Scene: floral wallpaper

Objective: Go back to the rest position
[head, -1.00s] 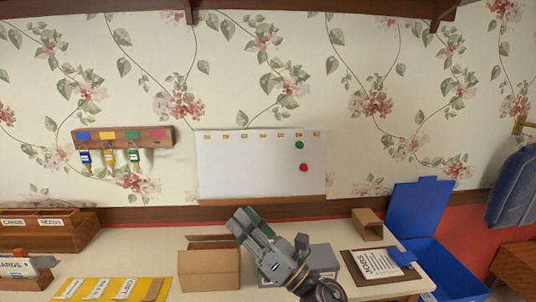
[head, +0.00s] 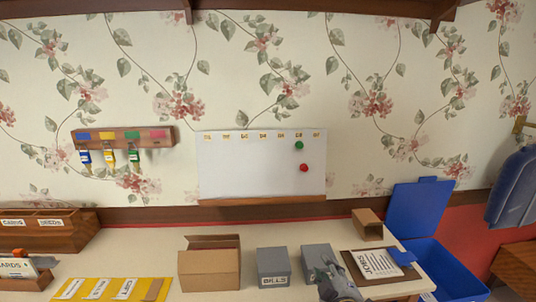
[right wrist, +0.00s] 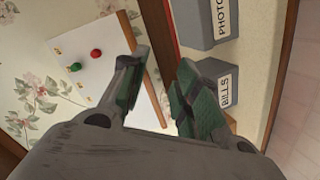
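My right gripper (head: 328,272) is low in the head view, in front of a grey box (head: 313,254) and partly covering it. In the right wrist view its two fingers (right wrist: 162,65) stand apart with nothing between them, so it is open and empty. Behind the fingers, that view shows the whiteboard and the grey boxes. My left gripper is not in view.
The BILLS box (head: 273,268), an open cardboard box (head: 209,271) and a clipboard (head: 378,265) are on the table. A blue bin (head: 445,268) stands right. A whiteboard (head: 255,168) and key rack (head: 123,138) are on the wall.

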